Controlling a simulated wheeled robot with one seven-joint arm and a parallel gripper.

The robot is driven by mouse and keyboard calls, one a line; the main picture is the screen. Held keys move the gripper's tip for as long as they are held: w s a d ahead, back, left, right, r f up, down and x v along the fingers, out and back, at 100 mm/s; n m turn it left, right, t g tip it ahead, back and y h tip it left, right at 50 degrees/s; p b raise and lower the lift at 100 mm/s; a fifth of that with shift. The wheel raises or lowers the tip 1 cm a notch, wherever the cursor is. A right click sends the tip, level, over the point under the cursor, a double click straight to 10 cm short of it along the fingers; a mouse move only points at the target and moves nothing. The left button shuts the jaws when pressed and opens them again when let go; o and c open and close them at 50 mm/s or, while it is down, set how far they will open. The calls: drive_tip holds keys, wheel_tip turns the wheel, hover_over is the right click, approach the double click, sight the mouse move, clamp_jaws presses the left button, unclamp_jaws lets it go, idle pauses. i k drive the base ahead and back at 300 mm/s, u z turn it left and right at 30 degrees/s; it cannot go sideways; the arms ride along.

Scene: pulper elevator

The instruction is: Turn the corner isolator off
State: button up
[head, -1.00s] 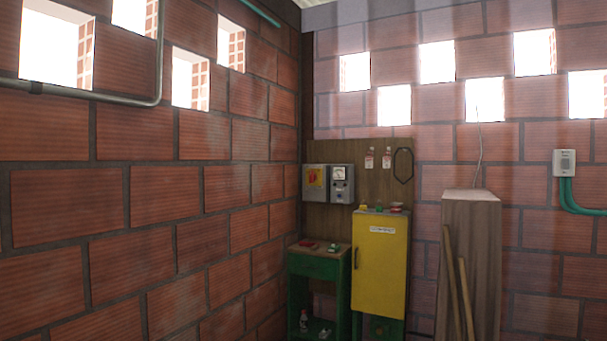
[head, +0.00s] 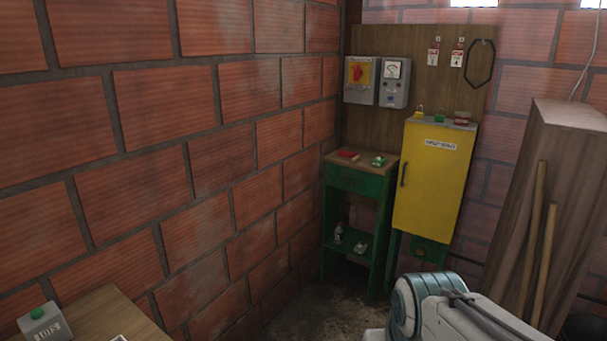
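The corner isolator (head: 359,79) is a grey box on the wooden backboard in the corner, with a red rotary handle on a yellow plate. The handle looks roughly upright, but it is too small to read its setting. A grey meter box (head: 395,83) with a dial is fixed just to its right. Part of my arm shows at the bottom right, well short of the isolator. My gripper is not in view.
A green stand (head: 361,180) with small items stands below the isolator. A yellow cabinet (head: 433,184) stands beside it, padlocks on top. A tall wooden box (head: 548,200) with leaning poles is at right. A table (head: 95,318) is at lower left. The floor between is open.

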sight(358, 73)
drive_tip(key=u, duration=0.05)
drive_tip(key=i, duration=3.35)
drive_tip(key=z, duration=0.1)
